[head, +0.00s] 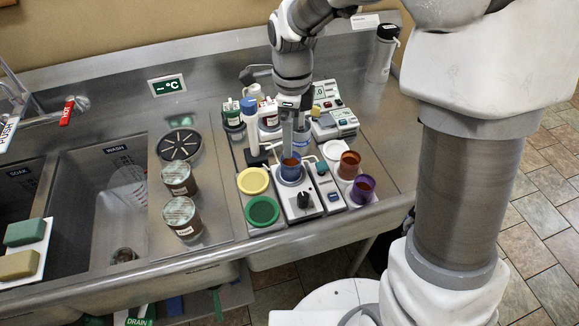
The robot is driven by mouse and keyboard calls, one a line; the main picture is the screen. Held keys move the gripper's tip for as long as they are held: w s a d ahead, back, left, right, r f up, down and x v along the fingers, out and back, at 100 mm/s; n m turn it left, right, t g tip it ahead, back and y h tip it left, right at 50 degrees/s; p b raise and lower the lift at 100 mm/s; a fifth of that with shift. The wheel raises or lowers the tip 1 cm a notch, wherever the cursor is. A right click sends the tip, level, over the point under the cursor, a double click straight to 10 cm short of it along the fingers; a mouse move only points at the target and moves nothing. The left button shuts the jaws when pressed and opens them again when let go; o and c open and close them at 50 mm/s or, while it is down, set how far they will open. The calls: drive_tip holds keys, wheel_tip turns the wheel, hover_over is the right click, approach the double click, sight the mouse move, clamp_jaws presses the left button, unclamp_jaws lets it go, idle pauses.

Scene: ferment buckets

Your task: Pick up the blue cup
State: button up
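The blue cup (291,173) stands upright on a white device with a black knob, near the front middle of the steel counter. Something reddish-brown shows inside it. My gripper (289,152) points straight down at the cup from above. Its fingertips overlap the cup's back rim in the head view. I cannot tell whether they touch the cup, or whether they are open or shut. The gripper hides part of the cup's far side.
Yellow (253,181) and green (262,211) round pieces sit left of the cup. An orange-brown cup (349,165) and a purple cup (362,188) stand right. Two lidded jars (183,217) are farther left, beside the wash sink (84,226). A tall bottle (382,58) stands behind.

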approach(293, 163)
drive_tip(key=s, duration=0.1)
drive_tip(key=s+f, duration=0.1)
drive_tip(key=f, duration=0.1)
drive_tip(key=shift+s+a+f, duration=0.25)
drive_tip(key=shift+s, duration=0.15)
drive_tip(key=shift+w+d+f+p, duration=0.1)
drive_tip(key=shift+w+f+p, duration=0.1)
drive_tip(key=shift+f, duration=1.15)
drive_tip(key=shift+w+d+f+p, duration=0.1)
drive_tip(key=shift+w+f+p, duration=0.05)
drive_tip(key=shift+f, duration=1.15)
drive_tip(key=c, duration=1.5)
drive_tip(key=shift+r, duration=0.15)
